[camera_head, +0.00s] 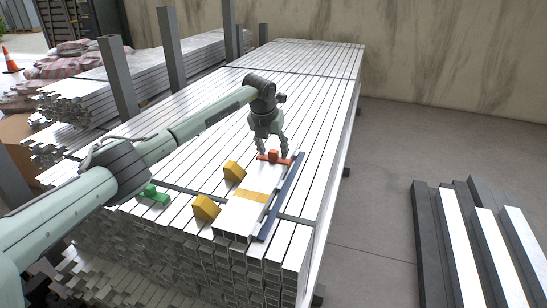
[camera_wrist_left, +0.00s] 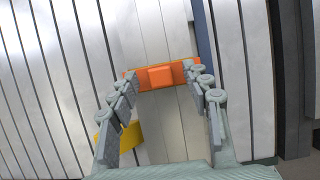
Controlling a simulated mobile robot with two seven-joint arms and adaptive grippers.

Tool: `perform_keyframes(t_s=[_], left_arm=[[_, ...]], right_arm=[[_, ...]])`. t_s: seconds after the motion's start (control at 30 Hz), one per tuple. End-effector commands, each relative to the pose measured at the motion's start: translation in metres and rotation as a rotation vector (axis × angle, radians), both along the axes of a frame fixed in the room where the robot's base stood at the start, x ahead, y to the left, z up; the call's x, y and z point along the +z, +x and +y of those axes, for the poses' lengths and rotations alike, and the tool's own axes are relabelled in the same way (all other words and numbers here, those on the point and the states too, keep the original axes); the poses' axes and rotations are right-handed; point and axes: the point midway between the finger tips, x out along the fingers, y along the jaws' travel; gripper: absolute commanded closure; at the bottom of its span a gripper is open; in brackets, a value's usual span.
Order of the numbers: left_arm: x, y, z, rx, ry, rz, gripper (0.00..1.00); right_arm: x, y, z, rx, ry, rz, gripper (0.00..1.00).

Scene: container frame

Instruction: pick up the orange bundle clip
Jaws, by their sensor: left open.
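The orange bundle clip (camera_head: 274,157) lies across a short pale metal profile (camera_head: 236,215) on top of the large stack of profiles. It also shows in the left wrist view (camera_wrist_left: 160,76), near the tips of my left gripper. My left gripper (camera_head: 271,151) is open and points down over the clip. In the left wrist view its two fingers (camera_wrist_left: 163,82) stand on either side of the clip's raised middle block, near the clip's two ends. Whether the fingers touch the clip, I cannot tell. My right gripper is not in view.
Two yellow wedge blocks (camera_head: 205,208) stand left of the short profile, which has a yellow band (camera_head: 250,195). A dark blue bar (camera_head: 281,208) runs along its right side. A green clip (camera_head: 152,194) lies further left. Grey posts (camera_head: 171,47) rise behind my left arm.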

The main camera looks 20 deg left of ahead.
Motion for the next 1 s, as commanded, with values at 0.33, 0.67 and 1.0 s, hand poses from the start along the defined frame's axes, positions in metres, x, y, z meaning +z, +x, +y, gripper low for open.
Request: perform_keyframes(t_s=[0.33,0.67,1.0], left_arm=[[-0.0005,0.0004,-0.0002,-0.001,0.000,-0.001,0.67],[0.0000,0.0005,-0.0002,0.000,0.000,-0.001,1.00],[0.0066,0.0012,-0.0001,0.000,0.000,-0.003,1.00]], right_arm=[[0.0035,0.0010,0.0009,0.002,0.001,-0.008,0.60],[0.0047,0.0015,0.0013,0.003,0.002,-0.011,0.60],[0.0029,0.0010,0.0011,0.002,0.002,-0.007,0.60]])
